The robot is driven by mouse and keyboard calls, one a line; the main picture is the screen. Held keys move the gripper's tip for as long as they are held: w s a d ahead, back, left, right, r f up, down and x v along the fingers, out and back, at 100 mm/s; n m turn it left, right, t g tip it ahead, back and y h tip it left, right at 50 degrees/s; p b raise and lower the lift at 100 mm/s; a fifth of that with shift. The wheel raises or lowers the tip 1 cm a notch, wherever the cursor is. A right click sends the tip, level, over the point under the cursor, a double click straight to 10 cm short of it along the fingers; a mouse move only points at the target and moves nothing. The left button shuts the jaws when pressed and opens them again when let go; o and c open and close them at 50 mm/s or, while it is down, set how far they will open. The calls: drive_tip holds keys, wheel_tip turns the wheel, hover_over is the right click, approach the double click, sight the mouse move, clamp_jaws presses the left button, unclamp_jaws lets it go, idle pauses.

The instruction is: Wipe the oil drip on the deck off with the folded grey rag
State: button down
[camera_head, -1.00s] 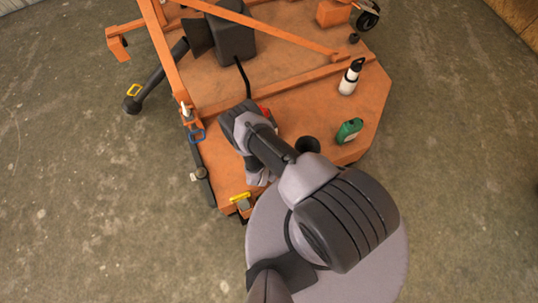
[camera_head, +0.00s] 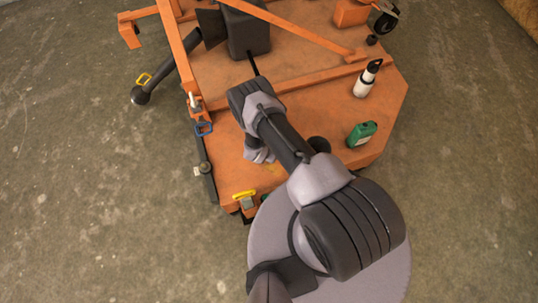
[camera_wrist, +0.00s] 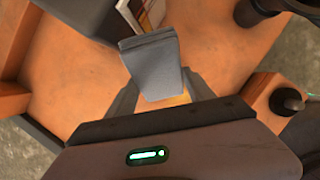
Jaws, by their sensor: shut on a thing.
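My gripper (camera_wrist: 160,90) is shut on the folded grey rag (camera_wrist: 152,62) in the wrist view. The rag sticks out beyond the fingers, over the orange deck (camera_wrist: 85,62). A small yellowish patch (camera_wrist: 178,98) shows between the fingers beside the rag; I cannot tell whether it is the oil drip. In the head view my arm reaches over the front part of the deck (camera_head: 310,108) and hides most of the gripper and the rag. No oil drip can be made out clearly, and I cannot tell whether the rag touches the deck.
Orange beams and a dark gearbox (camera_head: 245,32) lie behind. A yellow-handled part (camera_head: 244,196) is at the front edge. Concrete floor surrounds the deck.

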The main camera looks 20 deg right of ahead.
drive_tip(key=r+p, duration=0.6)
drive_tip(key=shift+w+r, duration=0.3)
drive_tip(key=shift+s+f, duration=0.1)
drive_tip(key=shift+f, duration=0.05)
